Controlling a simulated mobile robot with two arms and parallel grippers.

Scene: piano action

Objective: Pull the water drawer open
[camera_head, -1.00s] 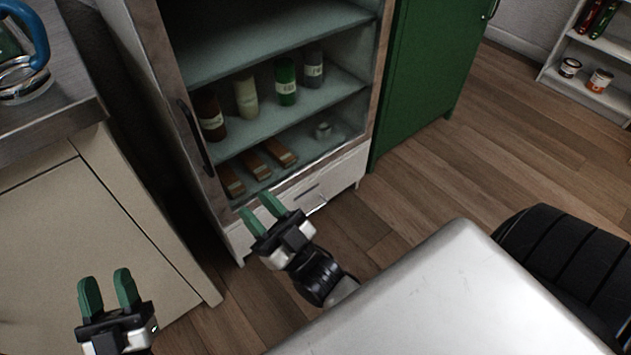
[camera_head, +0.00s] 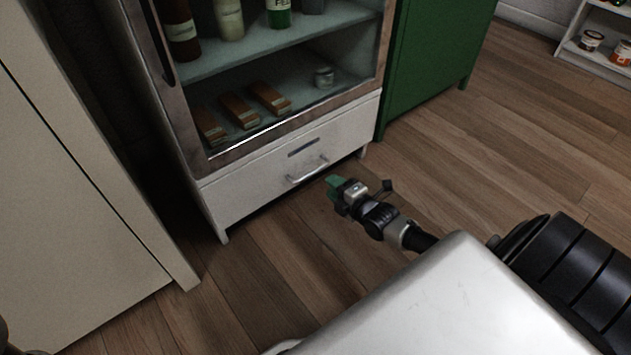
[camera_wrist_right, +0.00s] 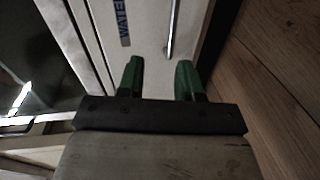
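The water drawer (camera_head: 262,182) is the white drawer at the bottom of the glass-fronted cabinet, and it is shut. A silver bar handle (camera_head: 307,170) sits on its front below a dark label (camera_head: 302,148). In the right wrist view the drawer front (camera_wrist_right: 142,28) carries the label "WATER" (camera_wrist_right: 123,22), and the handle (camera_wrist_right: 171,32) stands ahead of the fingers. My right gripper (camera_head: 332,188) is just right of and below the handle; its green fingers (camera_wrist_right: 160,76) are open with nothing between them. The handle lies apart from the fingertips. My left gripper is out of view.
Above the drawer, the cabinet shelves (camera_head: 290,122) hold several brown blocks, bottles and a small jar. A green cabinet (camera_head: 430,65) stands to the right. A beige cabinet (camera_head: 75,190) stands to the left. The wooden floor (camera_head: 275,262) before the drawer is clear.

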